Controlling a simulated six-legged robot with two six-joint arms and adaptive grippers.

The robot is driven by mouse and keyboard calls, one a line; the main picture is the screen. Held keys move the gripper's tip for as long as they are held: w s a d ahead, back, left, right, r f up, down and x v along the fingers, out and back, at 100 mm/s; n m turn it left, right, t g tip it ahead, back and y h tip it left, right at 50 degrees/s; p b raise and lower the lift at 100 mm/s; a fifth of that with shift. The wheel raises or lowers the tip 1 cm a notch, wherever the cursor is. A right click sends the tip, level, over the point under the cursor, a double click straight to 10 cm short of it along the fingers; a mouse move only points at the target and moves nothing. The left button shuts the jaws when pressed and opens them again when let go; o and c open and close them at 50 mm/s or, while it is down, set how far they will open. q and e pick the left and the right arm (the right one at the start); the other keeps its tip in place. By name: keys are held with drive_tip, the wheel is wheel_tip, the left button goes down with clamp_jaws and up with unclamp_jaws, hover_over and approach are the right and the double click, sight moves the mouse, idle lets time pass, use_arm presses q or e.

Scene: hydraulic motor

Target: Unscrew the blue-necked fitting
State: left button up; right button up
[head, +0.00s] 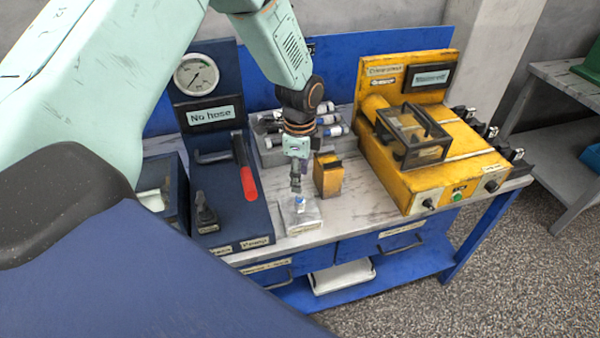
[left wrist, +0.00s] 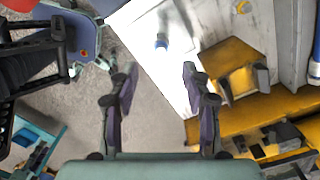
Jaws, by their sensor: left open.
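The blue-necked fitting (head: 300,201) is a small piece with a blue band, standing on a pale flat block (head: 303,222) near the bench's front edge. In the left wrist view the fitting (left wrist: 161,42) shows between and beyond the fingers, with its blue neck and a pale end. My left gripper (head: 296,186) points down just above the fitting. It is open and empty, its two fingers (left wrist: 160,82) apart in the left wrist view. I cannot tell any contact with the fitting. My right gripper is not in view.
A yellow block (head: 328,178) stands close right of the gripper. A dark blue unit with a red-handled lever (head: 243,165) and gauge (head: 196,75) is at left. A grey rack of fittings (head: 270,152) stands behind. A yellow machine (head: 440,165) fills the bench's right.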

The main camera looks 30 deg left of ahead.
sight(300, 195)
use_arm(q)
drive_tip(key=f+b, duration=0.1)
drive_tip(key=f, duration=0.1)
drive_tip(key=f+b, duration=0.2)
drive_tip(key=shift+w+a+f, duration=0.15)
drive_tip(key=shift+w+a, duration=0.05)
drive_tip(key=shift+d+f+b, duration=0.15)
drive_tip(key=shift+f+b, duration=0.4)
drive_tip(key=shift+f, duration=0.15)
drive_tip(key=shift+s+f+b, duration=0.2)
drive_tip(key=shift+f+b, duration=0.2)
drive_tip(key=shift+f, duration=0.3)
drive_tip(key=shift+w+f+b, duration=0.1)
drive_tip(key=shift+f+b, duration=0.25)
drive_tip(key=shift+f, duration=0.3)
drive_tip(key=shift+w+f, duration=0.1)
drive_tip(key=shift+f, duration=0.05)
drive_tip(key=shift+r, duration=0.2)
drive_tip(key=shift+f, duration=0.15)
drive_tip(key=shift+c, duration=0.4)
